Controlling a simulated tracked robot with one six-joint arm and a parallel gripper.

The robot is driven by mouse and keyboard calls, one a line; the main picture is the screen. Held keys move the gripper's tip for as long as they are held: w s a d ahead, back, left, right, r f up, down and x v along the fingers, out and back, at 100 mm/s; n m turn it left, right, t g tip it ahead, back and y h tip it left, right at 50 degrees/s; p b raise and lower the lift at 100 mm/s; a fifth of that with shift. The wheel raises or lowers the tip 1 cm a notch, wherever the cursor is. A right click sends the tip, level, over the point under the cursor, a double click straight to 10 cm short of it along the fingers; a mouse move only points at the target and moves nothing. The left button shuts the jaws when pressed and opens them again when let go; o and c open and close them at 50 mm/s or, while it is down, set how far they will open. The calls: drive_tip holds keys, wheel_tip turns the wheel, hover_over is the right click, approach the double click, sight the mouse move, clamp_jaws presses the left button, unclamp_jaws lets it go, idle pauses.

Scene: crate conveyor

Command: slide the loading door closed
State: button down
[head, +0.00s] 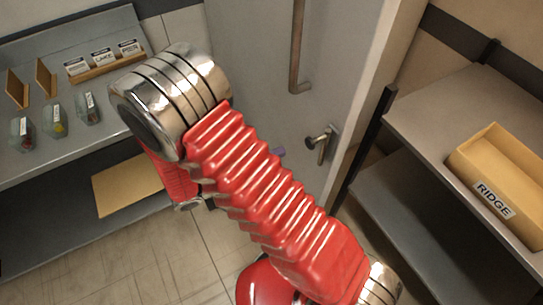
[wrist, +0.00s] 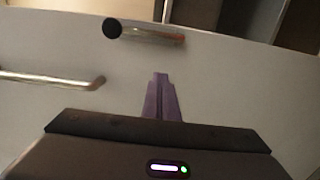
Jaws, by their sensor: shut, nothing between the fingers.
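The grey door (head: 250,60) stands behind my arm in the head view and fills most of the wrist view (wrist: 230,90). It carries a long upright bar handle (head: 298,45) and, lower and nearer its right edge, a metal lever handle (head: 320,142). In the wrist view the bar handle (wrist: 50,80) is left of my gripper (wrist: 161,78), and the lever handle (wrist: 150,34) is beyond its tips. My gripper's purple fingers are shut and empty, in front of the door's face; I cannot tell whether they touch it. In the head view my arm hides most of the gripper.
On the left, a shelf unit (head: 20,170) holds small glass jars, wooden pieces and a label rack (head: 105,65). On the right, a shelf unit (head: 440,110) carries a tan crate (head: 500,165) labelled RIDGE. A pale post (head: 375,90) stands right of the door. Tiled floor (head: 150,250) is open below.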

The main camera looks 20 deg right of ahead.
drive_tip(key=s+d, duration=0.2)
drive_tip(key=d, duration=0.6)
drive_tip(key=shift+d, duration=0.3)
drive_tip(key=shift+s+d, duration=0.1)
drive_tip(key=shift+s, duration=0.2)
